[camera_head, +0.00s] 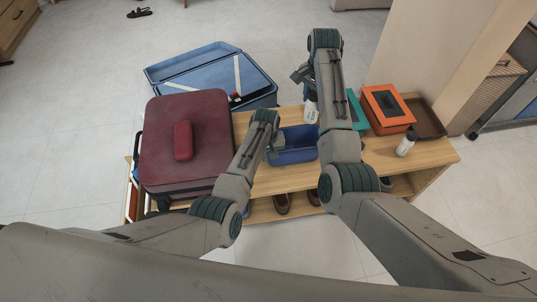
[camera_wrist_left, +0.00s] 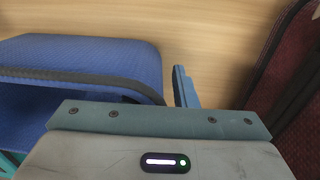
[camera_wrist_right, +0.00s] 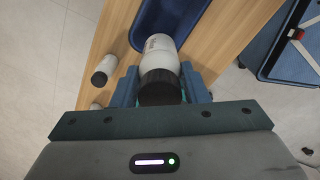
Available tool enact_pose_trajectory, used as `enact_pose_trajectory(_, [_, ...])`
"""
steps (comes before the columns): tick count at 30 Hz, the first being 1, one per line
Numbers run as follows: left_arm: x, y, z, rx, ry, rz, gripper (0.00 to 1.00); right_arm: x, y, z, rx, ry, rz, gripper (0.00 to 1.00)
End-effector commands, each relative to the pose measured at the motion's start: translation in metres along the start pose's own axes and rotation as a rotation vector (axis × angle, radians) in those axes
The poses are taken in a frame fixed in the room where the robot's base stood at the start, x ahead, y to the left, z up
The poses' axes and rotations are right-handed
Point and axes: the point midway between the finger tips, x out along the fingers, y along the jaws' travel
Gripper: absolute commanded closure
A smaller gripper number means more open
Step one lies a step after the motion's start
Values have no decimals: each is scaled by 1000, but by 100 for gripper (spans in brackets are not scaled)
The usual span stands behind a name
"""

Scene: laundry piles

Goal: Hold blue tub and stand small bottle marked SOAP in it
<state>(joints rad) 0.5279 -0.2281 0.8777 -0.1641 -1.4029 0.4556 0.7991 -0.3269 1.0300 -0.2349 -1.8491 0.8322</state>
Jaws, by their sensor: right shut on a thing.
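The blue tub (camera_head: 293,158) sits on the wooden bench, and its rim and wall show large in the left wrist view (camera_wrist_left: 85,58). My left gripper (camera_head: 272,148) is at the tub's left side. One finger stands just outside the rim with a small gap; the other is hidden behind the tub. My right gripper (camera_wrist_right: 160,88) is shut on a white bottle (camera_wrist_right: 160,52) by its black cap. That bottle (camera_head: 311,110) hangs upright near the tub's far right edge; its label is too small to read. A second white bottle (camera_head: 405,146) with a dark cap stands right on the bench.
A maroon suitcase (camera_head: 213,120) lies left of the tub on the bench (camera_head: 275,182). An open blue suitcase (camera_head: 190,62) lies behind. An orange box (camera_head: 387,122), a teal box (camera_head: 356,105) and a brown tray (camera_head: 428,122) fill the right end. Shoes (camera_head: 282,203) sit below.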

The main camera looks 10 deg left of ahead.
Motion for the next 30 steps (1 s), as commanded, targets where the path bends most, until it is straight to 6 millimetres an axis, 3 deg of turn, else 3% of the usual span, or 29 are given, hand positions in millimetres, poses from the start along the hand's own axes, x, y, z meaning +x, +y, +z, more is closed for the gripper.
enact_pose_trajectory(1, [0,0,0,0,0,0,86,0,0,0,0,0,0,84])
enact_pose_trajectory(3, [0,0,0,0,0,0,100,0,0,0,0,0,0,84])
enact_pose_trajectory(9, [0,0,0,0,0,0,100,2,0,0,0,0,0,84])
enact_pose_trajectory(16, [0,0,0,0,0,0,100,36,1,0,0,-1,3,84])
enact_pose_trajectory(30, [0,0,0,0,0,0,100,63,0,0,0,0,1,84])
